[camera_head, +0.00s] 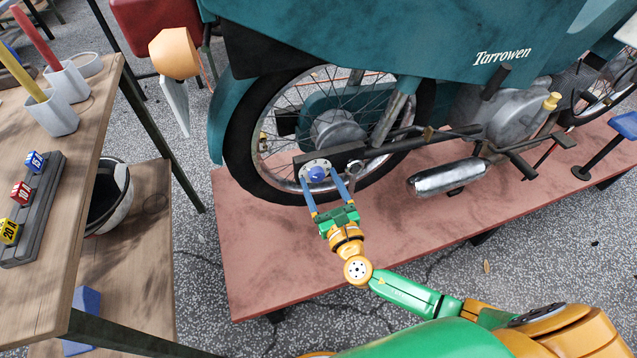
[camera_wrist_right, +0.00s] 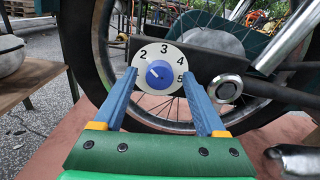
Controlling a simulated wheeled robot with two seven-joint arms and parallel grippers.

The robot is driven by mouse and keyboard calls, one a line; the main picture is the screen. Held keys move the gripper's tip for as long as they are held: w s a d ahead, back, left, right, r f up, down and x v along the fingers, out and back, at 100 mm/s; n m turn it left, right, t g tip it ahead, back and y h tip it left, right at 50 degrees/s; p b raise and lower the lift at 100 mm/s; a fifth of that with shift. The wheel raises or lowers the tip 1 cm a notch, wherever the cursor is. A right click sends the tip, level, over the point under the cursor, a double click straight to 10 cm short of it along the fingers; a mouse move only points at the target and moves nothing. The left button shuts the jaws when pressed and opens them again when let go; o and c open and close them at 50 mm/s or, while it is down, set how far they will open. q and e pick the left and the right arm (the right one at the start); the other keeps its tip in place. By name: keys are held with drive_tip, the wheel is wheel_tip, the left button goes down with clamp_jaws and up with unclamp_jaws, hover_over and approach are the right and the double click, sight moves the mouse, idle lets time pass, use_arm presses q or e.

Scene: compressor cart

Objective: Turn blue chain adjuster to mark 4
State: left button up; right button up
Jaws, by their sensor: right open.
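The blue chain adjuster (camera_head: 317,173) is a round knob on a pale disc at the motorcycle's rear wheel. In the right wrist view the blue knob (camera_wrist_right: 159,75) sits at the centre of a white dial (camera_wrist_right: 166,53) with marks 2, 3, 4 and 5 showing. A small light pointer on the knob points up and left, roughly towards the 2. My right gripper (camera_head: 319,180) is open, its two blue fingers on either side of the dial. I cannot tell whether the fingertips touch it. My left gripper is not in view.
The teal motorcycle (camera_head: 400,40) stands on a reddish platform (camera_head: 270,270). A round bolt (camera_wrist_right: 227,87) is right of the dial, and a silver exhaust (camera_head: 450,177) lies further right. A wooden bench (camera_head: 60,230) with cups and coloured blocks stands left.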

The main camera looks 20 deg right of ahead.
drive_tip(key=shift+w, duration=0.3)
clamp_jaws()
